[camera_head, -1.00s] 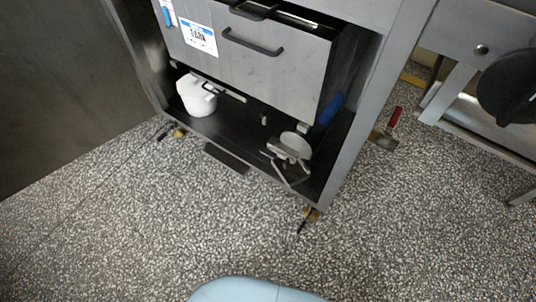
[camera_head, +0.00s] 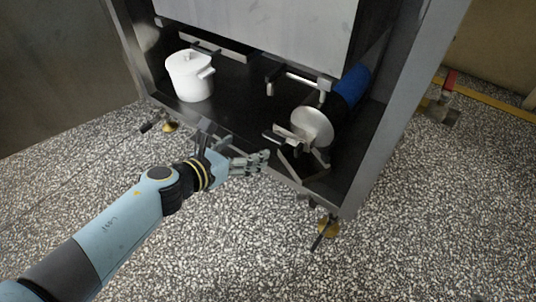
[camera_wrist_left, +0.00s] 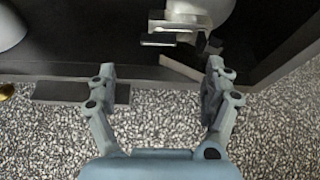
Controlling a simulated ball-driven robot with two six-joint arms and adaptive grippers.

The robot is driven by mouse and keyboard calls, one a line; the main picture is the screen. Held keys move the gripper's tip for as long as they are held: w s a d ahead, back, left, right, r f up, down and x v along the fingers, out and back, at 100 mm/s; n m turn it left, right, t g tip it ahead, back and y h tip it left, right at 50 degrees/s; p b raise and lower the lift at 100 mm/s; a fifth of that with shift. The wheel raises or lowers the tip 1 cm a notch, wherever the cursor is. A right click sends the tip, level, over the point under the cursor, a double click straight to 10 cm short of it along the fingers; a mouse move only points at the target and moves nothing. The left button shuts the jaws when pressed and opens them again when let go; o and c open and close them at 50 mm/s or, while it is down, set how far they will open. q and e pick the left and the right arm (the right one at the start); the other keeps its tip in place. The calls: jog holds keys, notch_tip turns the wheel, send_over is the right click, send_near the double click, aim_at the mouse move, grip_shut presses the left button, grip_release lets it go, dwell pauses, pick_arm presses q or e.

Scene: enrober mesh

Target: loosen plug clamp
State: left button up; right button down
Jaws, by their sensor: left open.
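A round metal plug (camera_head: 312,127) closes the end of a short pipe at the right of the low cabinet bay. A metal clamp (camera_head: 290,137) with a bar sits at the plug's left side. My left gripper (camera_head: 268,160) is in front of the bay's lower edge, just left of and below the clamp, apart from it. In the left wrist view my left gripper (camera_wrist_left: 158,80) is open and empty, with the clamp (camera_wrist_left: 180,28) ahead beyond the fingertips and the plug (camera_wrist_left: 200,10) cut by the top edge. My right gripper is not in view.
A white pot (camera_head: 190,77) stands at the left in the bay. A blue part (camera_head: 355,82) is on the pipe behind the plug. The cabinet's right post (camera_head: 385,120) rises close beside the plug. The speckled floor (camera_head: 240,250) in front is clear.

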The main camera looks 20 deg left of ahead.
aim_at(273, 136)
pick_arm(q)
jog(key=b+x, duration=0.1)
jog(key=x, duration=0.1)
jog(key=b+x, duration=0.1)
jog(key=x, duration=0.2)
jog(key=b+x, duration=0.1)
jog(key=x, duration=0.2)
jog(key=shift+w+a+f, duration=0.1)
jog(key=shift+f, duration=0.4)
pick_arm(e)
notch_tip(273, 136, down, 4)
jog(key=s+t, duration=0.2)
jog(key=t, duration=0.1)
pick_arm(q)
jog(key=shift+b+x, duration=0.55)
jog(key=shift+x, duration=0.6)
jog(key=shift+w+r, duration=0.1)
jog(key=shift+w, duration=0.2)
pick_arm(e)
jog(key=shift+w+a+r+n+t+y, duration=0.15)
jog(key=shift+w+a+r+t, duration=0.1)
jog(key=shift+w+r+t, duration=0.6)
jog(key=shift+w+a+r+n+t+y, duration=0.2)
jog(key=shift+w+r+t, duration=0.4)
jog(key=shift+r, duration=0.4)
pick_arm(q)
jog(key=c, duration=1.2)
